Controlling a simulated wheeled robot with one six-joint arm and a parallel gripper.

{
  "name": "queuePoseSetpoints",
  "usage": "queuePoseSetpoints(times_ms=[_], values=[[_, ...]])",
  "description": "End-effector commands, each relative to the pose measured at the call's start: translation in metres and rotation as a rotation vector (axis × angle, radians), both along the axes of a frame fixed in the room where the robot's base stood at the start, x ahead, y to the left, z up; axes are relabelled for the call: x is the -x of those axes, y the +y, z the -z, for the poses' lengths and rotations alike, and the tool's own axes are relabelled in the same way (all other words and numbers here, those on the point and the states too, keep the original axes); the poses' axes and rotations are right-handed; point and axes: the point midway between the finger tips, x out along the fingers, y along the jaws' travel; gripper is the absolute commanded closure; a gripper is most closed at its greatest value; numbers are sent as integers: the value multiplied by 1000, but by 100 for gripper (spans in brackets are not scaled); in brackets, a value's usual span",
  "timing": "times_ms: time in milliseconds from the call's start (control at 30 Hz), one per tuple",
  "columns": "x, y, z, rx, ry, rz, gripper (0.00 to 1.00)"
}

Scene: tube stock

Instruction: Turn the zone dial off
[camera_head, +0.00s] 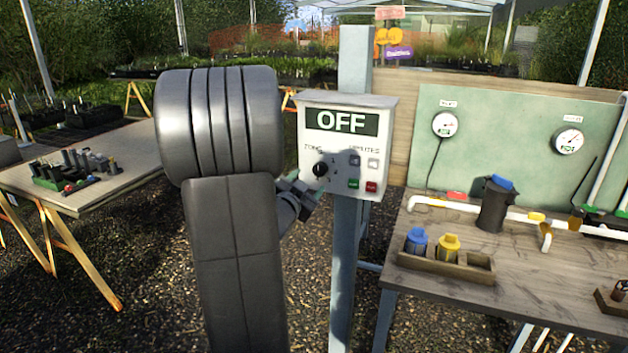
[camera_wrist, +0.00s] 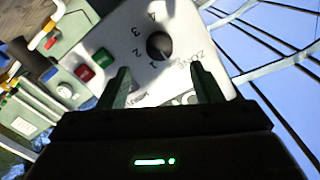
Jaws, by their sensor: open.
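The zone dial (camera_head: 320,169) is a round black knob on the lower left face of a white control box (camera_head: 388,122). A dark panel at the top of the box reads OFF. In the wrist view the dial (camera_wrist: 160,45) has numbers beside it; where its pointer sits I cannot tell. My gripper (camera_head: 306,194) is just below and left of the dial in the head view, partly hidden by my arm. In the wrist view its fingers (camera_wrist: 161,78) are apart and empty, with the dial beyond and between their tips, not gripped.
A green button (camera_head: 353,183) and a red button (camera_head: 371,187) sit right of the dial. The box is on a grey post (camera_head: 344,250). A wooden bench (camera_head: 480,290) with pipes and gauges stands right; another table (camera_head: 110,170) with fittings stands left.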

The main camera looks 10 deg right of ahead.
Motion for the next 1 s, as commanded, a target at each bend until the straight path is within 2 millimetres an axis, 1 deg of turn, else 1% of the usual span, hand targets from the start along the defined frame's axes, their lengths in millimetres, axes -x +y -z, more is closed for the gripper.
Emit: queuePoseSetpoints(times_ms=[33,200,300,400,533,800,867,1000], values=[[10,7,1,0,0,-3,41],[35,25,1,0,0,-4,41],[45,31,0,1,-1,-2,41],[51,35,1,0,0,-1,41],[54,36,1,-1,1,0,41],[53,35,0,0,2,0,41],[51,34,0,0,2,0,41],[40,26,0,2,1,2,41]])
